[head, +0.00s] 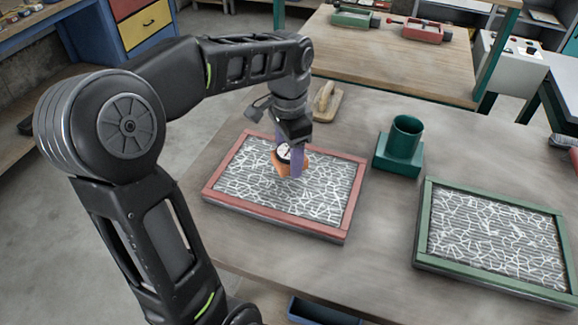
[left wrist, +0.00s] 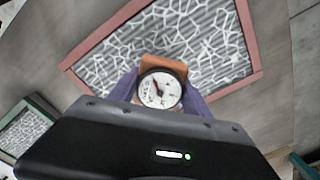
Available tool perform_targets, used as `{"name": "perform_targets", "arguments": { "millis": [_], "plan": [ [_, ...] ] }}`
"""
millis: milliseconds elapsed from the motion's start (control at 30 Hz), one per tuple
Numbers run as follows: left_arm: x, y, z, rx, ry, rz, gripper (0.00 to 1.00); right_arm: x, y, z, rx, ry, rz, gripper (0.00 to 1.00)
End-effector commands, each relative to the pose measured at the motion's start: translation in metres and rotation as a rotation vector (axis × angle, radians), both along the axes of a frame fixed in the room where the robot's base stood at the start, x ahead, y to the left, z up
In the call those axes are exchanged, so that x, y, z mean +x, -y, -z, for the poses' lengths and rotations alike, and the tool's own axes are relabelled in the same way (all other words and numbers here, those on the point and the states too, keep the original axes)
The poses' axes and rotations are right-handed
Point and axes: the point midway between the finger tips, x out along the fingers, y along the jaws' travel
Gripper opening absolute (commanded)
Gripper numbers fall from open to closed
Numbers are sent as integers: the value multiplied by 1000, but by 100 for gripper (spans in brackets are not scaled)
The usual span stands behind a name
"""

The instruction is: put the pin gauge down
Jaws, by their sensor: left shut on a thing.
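The pin gauge (head: 284,153) has a white round dial with a dark rim and an orange-brown body. My left gripper (head: 291,165) has purple fingers and is shut on it, over the red-framed panel (head: 208,188). In the left wrist view the dial (left wrist: 160,89) faces the camera between the purple fingers (left wrist: 163,92). The panel's red frame (left wrist: 247,35) surrounds a grey ribbed surface with white fibre strands. I cannot tell whether the gauge touches that surface. My right gripper is not in view.
A green-framed panel (head: 421,222) lies at the right of the table (head: 385,204). A teal holder with a round cup (head: 401,146) stands between the panels, towards the back. A wooden-handled float (head: 325,103) lies behind the red panel. A second table (head: 400,68) stands beyond.

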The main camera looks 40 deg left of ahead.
Motion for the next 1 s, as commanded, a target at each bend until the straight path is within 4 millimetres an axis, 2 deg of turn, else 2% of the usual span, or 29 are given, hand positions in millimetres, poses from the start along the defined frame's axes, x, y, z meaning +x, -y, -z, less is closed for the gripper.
{"name": "perform_targets", "arguments": {
  "millis": [167, 400, 500, 867, 900, 1000],
  "plan": [
    [0, 0, 1, 0, 0, 0, 4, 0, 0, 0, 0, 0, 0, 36],
    [-1, 0, 30, -1, -3, 0, 4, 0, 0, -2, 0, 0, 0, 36],
    [0, 0, 37, 0, -1, 0, 4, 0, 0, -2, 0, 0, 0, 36],
    [0, 0, 41, 0, 0, 0, 4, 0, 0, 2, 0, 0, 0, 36],
    [0, 0, 40, -1, 0, 0, 59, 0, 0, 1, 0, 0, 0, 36],
    [0, 0, 40, -1, 0, 0, 67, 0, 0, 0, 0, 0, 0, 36]
  ]
}}
